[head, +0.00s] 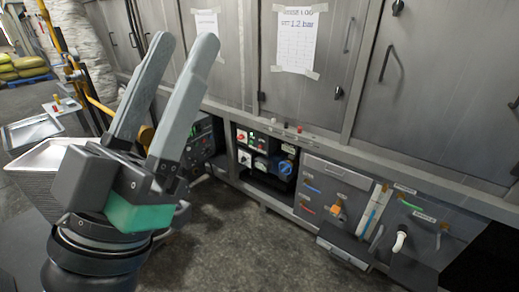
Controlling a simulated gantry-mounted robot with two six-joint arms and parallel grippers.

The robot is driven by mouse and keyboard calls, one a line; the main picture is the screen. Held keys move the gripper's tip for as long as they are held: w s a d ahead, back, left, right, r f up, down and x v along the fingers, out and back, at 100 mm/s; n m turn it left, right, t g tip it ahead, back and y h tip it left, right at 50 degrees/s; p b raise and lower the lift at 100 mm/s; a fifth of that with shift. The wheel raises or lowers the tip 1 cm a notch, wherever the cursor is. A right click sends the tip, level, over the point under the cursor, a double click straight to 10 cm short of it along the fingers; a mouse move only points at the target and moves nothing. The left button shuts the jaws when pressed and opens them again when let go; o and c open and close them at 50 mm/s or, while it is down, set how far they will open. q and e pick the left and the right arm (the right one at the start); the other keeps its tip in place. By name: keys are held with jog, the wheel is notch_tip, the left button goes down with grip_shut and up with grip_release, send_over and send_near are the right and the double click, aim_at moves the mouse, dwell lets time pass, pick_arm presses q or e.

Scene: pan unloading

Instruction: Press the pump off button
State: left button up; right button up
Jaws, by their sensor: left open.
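My left gripper (183,48) fills the left of the head view. Its two long grey fingers point up and stand apart with nothing between them. No button can be read as the pump off button. A small red button (299,128) and a pale one (273,121) sit on the ledge below the grey cabinets, to the right of the gripper. The gripper appears apart from all of these. My right gripper is out of view.
Grey cabinets (415,95) with handles and taped paper sheets line the back. Below the ledge are an open bay with electrical modules (246,141) and a panel with coloured levers (318,195). Metal trays (32,131) stand at the left. The middle floor (240,235) is clear.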

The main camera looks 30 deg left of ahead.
pick_arm(q)
grip_shut()
dwell(1.6)
